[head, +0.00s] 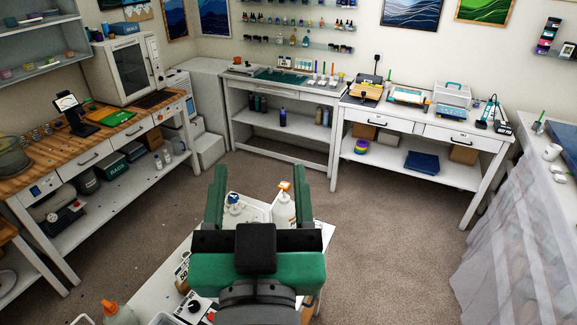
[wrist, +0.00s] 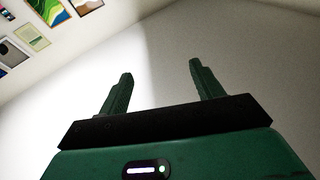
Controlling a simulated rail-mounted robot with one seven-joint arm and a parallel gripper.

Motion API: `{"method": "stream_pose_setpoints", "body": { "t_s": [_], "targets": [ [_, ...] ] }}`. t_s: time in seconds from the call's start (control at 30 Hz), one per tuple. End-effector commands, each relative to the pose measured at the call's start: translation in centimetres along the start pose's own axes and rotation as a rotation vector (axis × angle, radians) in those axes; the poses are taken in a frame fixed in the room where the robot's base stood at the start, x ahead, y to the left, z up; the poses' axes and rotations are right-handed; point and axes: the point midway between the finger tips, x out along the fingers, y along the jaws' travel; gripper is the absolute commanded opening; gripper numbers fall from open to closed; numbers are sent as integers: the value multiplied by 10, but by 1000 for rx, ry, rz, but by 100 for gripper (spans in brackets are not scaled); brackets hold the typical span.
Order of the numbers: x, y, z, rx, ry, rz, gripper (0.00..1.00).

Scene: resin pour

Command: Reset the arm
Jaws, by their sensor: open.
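My gripper (head: 262,188) is green with a black palm bar, and it is held up in front of the head camera. Its two fingers stand wide apart with nothing between them. In the wrist view my gripper (wrist: 161,82) is also open and empty, pointing at a bare pale surface. In the head view, a white cart top (head: 318,238) shows below and behind the gripper. My gripper hides part of the cart and of what stands on it.
A wooden-topped bench (head: 30,183) stands left, white tables (head: 440,130) at the back, and a sheet-draped table (head: 520,220) right. Carpet (head: 390,240) between is clear.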

Motion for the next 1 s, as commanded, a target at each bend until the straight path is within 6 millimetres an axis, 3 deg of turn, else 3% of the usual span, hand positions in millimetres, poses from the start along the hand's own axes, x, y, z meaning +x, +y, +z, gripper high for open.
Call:
{"method": "stream_pose_setpoints", "body": {
  "t_s": [0.03, 0.1, 0.2, 0.53, 0.7, 1.0],
  "targets": [
    [-11, 12, -34, -17, 102, 23, 66],
    [-27, 23, -71, -37, 216, 45, 66],
    [-42, 30, -99, -55, 307, 61, 66],
    [-45, 32, -105, -60, 328, 65, 66],
    [-35, 30, -141, -46, 327, 59, 66],
    [-36, 30, -134, -44, 326, 58, 66]
  ]
}}
